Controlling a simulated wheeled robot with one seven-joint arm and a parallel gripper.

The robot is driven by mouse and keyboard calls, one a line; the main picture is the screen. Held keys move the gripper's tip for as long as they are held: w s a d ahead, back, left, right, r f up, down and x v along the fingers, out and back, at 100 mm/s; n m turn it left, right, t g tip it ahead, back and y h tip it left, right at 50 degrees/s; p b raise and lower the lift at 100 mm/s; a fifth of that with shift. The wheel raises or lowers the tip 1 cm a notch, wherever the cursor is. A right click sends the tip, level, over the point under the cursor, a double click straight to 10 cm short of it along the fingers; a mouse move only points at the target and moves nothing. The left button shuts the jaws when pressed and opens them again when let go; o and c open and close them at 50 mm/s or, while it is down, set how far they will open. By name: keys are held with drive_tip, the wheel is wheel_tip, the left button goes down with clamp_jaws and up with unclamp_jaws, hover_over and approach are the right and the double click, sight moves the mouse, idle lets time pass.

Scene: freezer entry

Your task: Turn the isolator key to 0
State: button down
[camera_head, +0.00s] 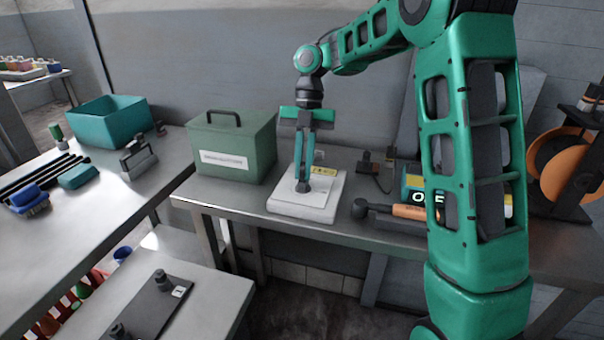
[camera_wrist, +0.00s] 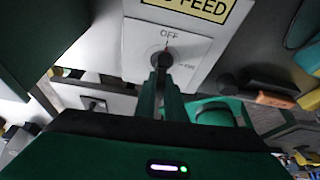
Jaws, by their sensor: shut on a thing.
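The isolator is a white box (camera_head: 330,196) lying on the steel bench, with a yellow label on its far part. In the wrist view its white face (camera_wrist: 195,54) carries the word OFF at the top, a smaller, hard-to-read mark at the right, and a round dial. The dark key (camera_wrist: 166,47) sits in the middle of the dial, and its visible end points roughly toward OFF. My gripper (camera_head: 303,187) reaches straight down onto the box, its green fingers closed on the key. In the wrist view the fingertips (camera_wrist: 162,62) hide the key's lower part.
A green lidded box (camera_head: 232,148) stands close left of the isolator. A tool with an orange handle (camera_head: 410,212) lies to the right, partly behind my arm. A teal bin (camera_head: 108,122) stands on the left table. An orange reel (camera_head: 563,170) is at far right.

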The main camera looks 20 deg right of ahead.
sight(303, 163)
drive_tip(key=shift+d+f, duration=0.1)
drive_tip(key=shift+f, duration=0.05)
drive_tip(key=c, duration=1.8)
unclamp_jaws()
drive_tip(key=shift+o, duration=0.2)
drive_tip(key=shift+w+f, duration=0.1)
drive_tip(key=shift+w, duration=0.05)
drive_tip(key=shift+o, duration=0.4)
drive_tip(key=o, duration=0.5)
drive_tip(key=shift+r, duration=0.3)
drive_tip(key=shift+r, duration=3.35)
